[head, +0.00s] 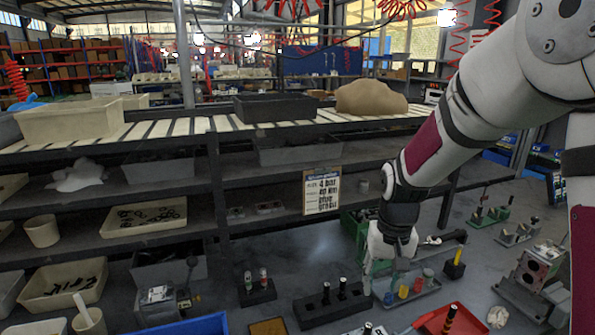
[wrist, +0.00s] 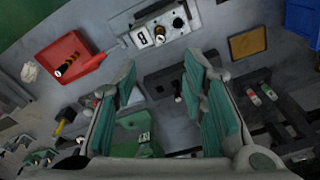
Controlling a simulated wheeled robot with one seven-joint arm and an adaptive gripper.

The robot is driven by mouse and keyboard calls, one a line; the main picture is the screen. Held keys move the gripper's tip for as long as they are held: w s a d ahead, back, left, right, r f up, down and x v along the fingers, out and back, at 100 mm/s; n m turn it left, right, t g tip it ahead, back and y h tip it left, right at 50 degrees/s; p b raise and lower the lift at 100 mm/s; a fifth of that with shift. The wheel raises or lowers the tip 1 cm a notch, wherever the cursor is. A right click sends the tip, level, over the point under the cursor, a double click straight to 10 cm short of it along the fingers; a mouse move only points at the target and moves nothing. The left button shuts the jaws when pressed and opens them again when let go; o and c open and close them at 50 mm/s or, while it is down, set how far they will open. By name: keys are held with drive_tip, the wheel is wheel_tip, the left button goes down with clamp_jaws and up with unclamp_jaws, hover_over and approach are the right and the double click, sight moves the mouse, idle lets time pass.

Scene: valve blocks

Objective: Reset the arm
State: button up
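My gripper (head: 390,268) hangs from my arm at the right of the head view, pointing down over the work surface. It is beside a tray of coloured cups (head: 412,294) and to the right of a dark block with upright pegs (head: 318,311). In the wrist view my gripper (wrist: 163,72) has two green-padded fingers spread well apart, with nothing held between them. The dark block lies below, partly hidden by the right finger. How high the fingers are above the surface is hard to tell.
A block with red and green valves (head: 257,292) stands left of the dark block. A red tray (head: 472,325) and a blue bin (head: 198,327) lie at the front. A yellow-topped peg (head: 455,262) stands right of the cups. Loaded shelving (head: 215,190) stands behind.

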drive_tip(key=s+r+t, duration=0.2)
drive_tip(key=s+r, duration=0.7)
drive_tip(key=r, duration=0.3)
drive_tip(key=s+r+n+t, duration=0.1)
drive_tip(key=s+r, duration=0.4)
drive_tip(key=s, duration=0.8)
drive_tip(key=shift+s+r+t, duration=0.2)
drive_tip(key=shift+s+t, duration=0.15)
drive_tip(key=shift+t, duration=0.45)
